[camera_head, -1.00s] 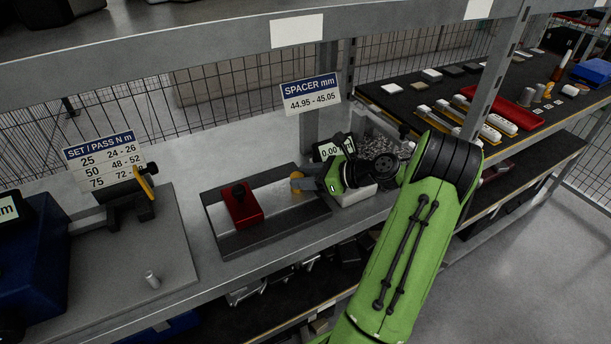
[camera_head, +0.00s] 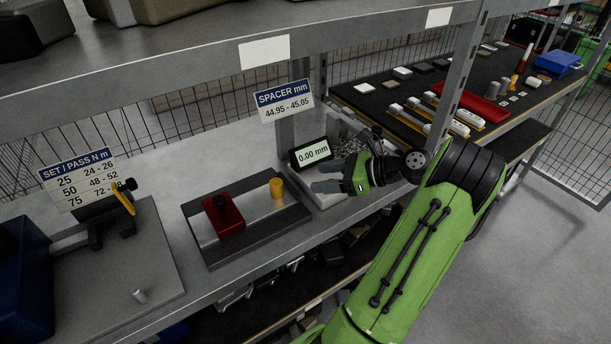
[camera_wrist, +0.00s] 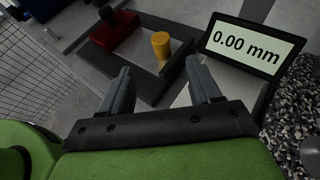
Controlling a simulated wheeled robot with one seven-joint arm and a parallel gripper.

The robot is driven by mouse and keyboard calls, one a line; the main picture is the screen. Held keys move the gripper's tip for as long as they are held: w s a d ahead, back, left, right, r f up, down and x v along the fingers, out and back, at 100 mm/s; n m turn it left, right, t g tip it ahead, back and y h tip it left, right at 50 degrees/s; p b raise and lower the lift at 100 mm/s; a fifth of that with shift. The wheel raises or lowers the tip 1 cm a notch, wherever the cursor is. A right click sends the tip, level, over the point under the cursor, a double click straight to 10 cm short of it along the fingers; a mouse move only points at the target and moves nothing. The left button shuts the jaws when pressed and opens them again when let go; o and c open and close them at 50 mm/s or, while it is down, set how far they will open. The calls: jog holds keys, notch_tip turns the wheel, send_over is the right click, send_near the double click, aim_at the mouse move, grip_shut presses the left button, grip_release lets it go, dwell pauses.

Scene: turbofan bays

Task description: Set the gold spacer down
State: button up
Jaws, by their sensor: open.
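The gold spacer (camera_head: 277,188) stands upright on the light strip of the dark-framed gauge fixture, near its right end. It also shows in the wrist view (camera_wrist: 161,45), beyond my fingertips and apart from them. My gripper (camera_head: 326,180) is open and empty, to the right of the spacer. In the wrist view its two fingers (camera_wrist: 157,80) are spread with nothing between them. The gauge fixture (camera_head: 262,234) lies on the grey shelf, with a red block (camera_head: 221,216) with a black knob on its left part.
A display (camera_head: 311,153) reading 0.00 mm stands behind my gripper, under the spacer sign (camera_head: 284,98). A shelf post rises close behind it. A torque tester plate (camera_head: 110,270) lies at the left. A black bench (camera_head: 435,95) with parts stands at the right.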

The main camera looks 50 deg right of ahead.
jog(key=w+a+r+n+g+h, duration=0.1)
jog(key=w+a+r+n+g, duration=0.25)
jog(key=a+n, duration=0.6)
jog(key=w+a+r+n+g+h, duration=0.15)
jog(key=w+a+n+g, duration=0.35)
jog(key=a, duration=0.8)
jog(key=s+a+r+n+t+h, duration=0.1)
jog(key=s+a+n, duration=0.3)
jog(key=s+n, duration=0.4)
jog(key=s+a+r+n+h, duration=0.1)
jog(key=s+a+n+h, duration=0.1)
jog(key=s+a+n, duration=0.3)
jog(key=s+n, duration=0.3)
jog(key=s, duration=0.2)
jog(key=shift+a+r+n+t, duration=0.2)
jog(key=shift+r+n+t, duration=0.15)
